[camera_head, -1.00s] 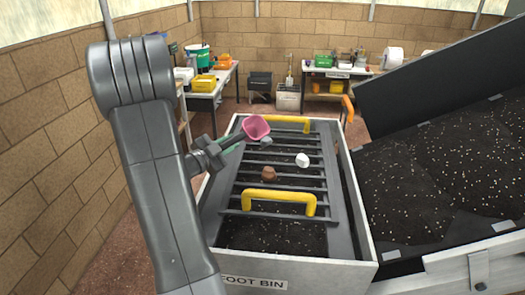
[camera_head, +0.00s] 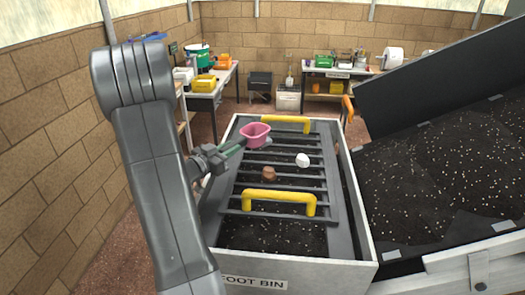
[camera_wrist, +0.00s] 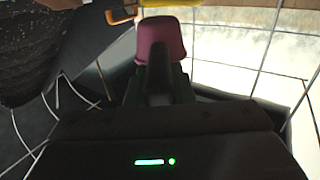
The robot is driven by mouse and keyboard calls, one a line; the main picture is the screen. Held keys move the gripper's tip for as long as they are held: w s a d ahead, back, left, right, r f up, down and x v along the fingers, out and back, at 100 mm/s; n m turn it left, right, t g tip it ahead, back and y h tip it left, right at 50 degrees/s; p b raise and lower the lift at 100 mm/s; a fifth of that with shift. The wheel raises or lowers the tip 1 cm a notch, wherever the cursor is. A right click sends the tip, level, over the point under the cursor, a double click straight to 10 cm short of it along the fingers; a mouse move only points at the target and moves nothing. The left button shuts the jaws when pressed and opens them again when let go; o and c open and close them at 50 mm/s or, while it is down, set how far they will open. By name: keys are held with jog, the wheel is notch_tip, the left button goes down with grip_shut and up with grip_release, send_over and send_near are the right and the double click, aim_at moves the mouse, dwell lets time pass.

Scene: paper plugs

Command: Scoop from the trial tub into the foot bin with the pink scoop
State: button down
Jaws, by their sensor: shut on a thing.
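The pink scoop (camera_head: 255,137) is above the far left part of the foot bin (camera_head: 357,240), over a dark barred grid (camera_head: 275,181). Its bowl looks upright with the opening up, and I see no load inside. My gripper (camera_head: 232,147) is shut on the scoop's green handle, to the left of the bowl. In the wrist view the scoop (camera_wrist: 161,38) sticks out beyond my dark gripper (camera_wrist: 158,85). The foot bin is a pale box labelled FOOT BIN with dark, speckled material below the grid. I cannot tell which container is the trial tub.
Two yellow handles (camera_head: 279,197) rise from the grid. A brown lump (camera_head: 269,174) and a white lump (camera_head: 302,160) lie on its bars. A dark sloping bed of speckled material (camera_head: 430,180) stands at the right. Tables with tubs (camera_head: 212,85) stand at the back.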

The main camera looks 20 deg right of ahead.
jog(key=shift+r, duration=0.1)
jog(key=shift+r, duration=1.9)
